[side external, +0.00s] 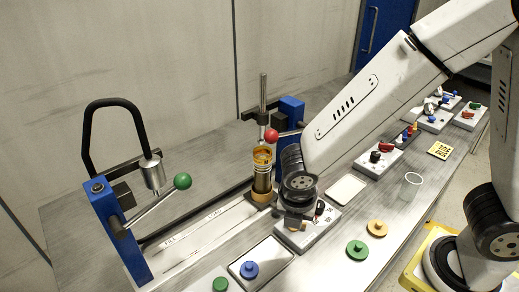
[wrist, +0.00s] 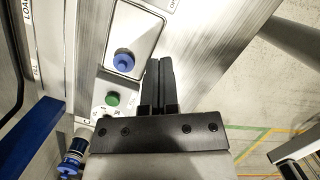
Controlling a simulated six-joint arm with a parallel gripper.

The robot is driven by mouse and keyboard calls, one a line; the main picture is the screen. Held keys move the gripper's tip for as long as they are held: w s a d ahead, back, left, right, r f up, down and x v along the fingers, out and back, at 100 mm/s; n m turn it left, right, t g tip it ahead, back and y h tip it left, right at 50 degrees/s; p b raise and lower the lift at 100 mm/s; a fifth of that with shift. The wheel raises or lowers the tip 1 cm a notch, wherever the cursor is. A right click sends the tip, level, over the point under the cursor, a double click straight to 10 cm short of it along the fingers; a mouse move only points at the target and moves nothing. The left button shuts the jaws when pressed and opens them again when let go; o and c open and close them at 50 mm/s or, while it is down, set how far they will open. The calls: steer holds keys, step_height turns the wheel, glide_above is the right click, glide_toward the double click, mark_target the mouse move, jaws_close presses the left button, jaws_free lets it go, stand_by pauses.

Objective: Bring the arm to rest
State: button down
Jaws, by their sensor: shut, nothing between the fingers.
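My gripper (wrist: 158,62) shows in the wrist view with its two dark fingers together and nothing between them. In the side external view, my wrist hangs over the bench beside the brown and yellow cylinder, and my gripper (side external: 294,223) is partly hidden against a grey switch box (side external: 322,228). My arm reaches in from the upper right. In the wrist view, a tray (wrist: 151,20) with a blue knobbed piece (wrist: 124,60) lies left of the fingertips. A green round piece (wrist: 112,99) is also left of the fingers.
A blue-framed station with a black hoop handle (side external: 88,135) and green-ball lever (side external: 182,181) stands left. The brown and yellow cylinder (side external: 262,172) stands beside a red-ball lever (side external: 271,135). Green (side external: 357,250) and yellow (side external: 377,228) discs, a clear cup (side external: 411,186) and control boxes lie right.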

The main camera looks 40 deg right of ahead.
stand_by(0.4)
steer(key=d+r+m+t+y, duration=0.1)
steer(key=d+m, duration=1.1)
steer(key=m, duration=1.2)
steer(key=shift+s+r+y, duration=0.3)
steer(key=shift+s+y, duration=0.1)
steer(key=shift+y, duration=0.3)
